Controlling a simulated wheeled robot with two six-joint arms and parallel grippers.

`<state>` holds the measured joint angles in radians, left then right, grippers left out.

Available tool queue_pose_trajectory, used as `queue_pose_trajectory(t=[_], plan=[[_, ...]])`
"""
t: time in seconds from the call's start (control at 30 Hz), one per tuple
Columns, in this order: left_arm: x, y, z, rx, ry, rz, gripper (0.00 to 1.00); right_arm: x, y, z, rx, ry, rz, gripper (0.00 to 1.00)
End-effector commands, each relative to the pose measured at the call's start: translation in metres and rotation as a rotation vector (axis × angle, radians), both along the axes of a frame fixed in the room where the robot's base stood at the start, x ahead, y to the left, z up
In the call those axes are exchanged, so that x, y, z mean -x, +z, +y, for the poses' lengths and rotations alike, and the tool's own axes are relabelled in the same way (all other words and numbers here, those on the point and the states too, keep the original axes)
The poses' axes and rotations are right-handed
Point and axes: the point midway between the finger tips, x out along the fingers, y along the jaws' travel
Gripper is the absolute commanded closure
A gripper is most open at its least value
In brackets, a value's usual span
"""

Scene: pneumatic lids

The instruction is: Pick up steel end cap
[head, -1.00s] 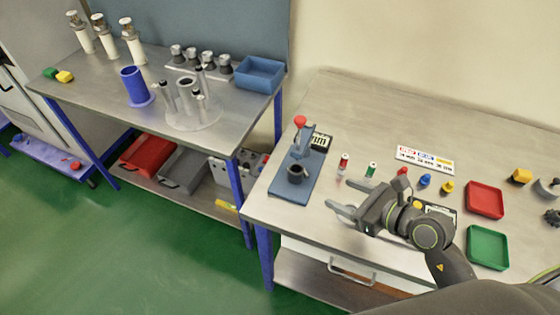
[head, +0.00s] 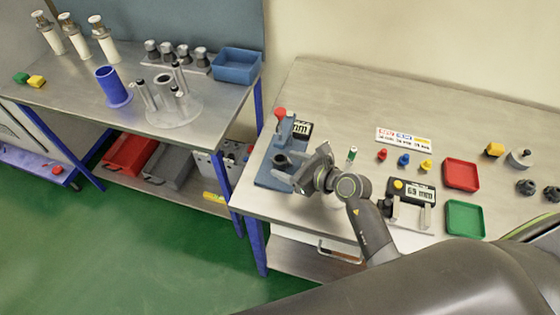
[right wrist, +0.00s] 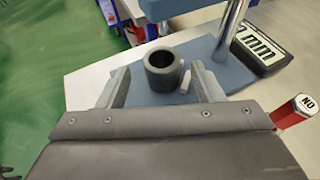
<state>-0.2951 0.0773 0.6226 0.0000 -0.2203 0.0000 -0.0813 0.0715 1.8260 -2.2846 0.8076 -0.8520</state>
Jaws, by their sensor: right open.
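A dark grey hollow cylinder (head: 281,160), which looks like the steel end cap, stands upright on the blue base of a bench stand (head: 268,179). In the right wrist view the cylinder (right wrist: 162,70) shows its round open top. My right gripper (head: 290,170) is open at the stand. In the right wrist view its fingers (right wrist: 161,84) lie to either side of the cylinder, with gaps visible. A small light grey piece (right wrist: 186,82) shows beside the cylinder. My left gripper is not in view.
The stand's post and red knob (head: 280,113) rise close to the cylinder, with a mm display (head: 302,129) beside them. A caliper (head: 411,204), red tray (head: 461,175) and green tray (head: 465,219) lie further right.

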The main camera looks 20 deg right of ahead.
Motion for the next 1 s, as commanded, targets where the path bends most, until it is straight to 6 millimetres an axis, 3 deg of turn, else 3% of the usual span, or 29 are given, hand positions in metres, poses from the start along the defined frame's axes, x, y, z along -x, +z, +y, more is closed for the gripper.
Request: queue_pose_trajectory(t=[0.4, 0.8, 1.0], plan=[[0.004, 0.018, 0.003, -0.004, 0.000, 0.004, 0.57, -0.037, -0.008, 0.021, -0.002, 0.000, 0.000, 0.39], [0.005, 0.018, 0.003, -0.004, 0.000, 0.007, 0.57, -0.044, -0.013, 0.026, -0.001, 0.000, -0.001, 0.39], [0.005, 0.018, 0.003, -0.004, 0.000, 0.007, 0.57, -0.044, -0.013, 0.026, 0.000, 0.000, 0.000, 0.64]])
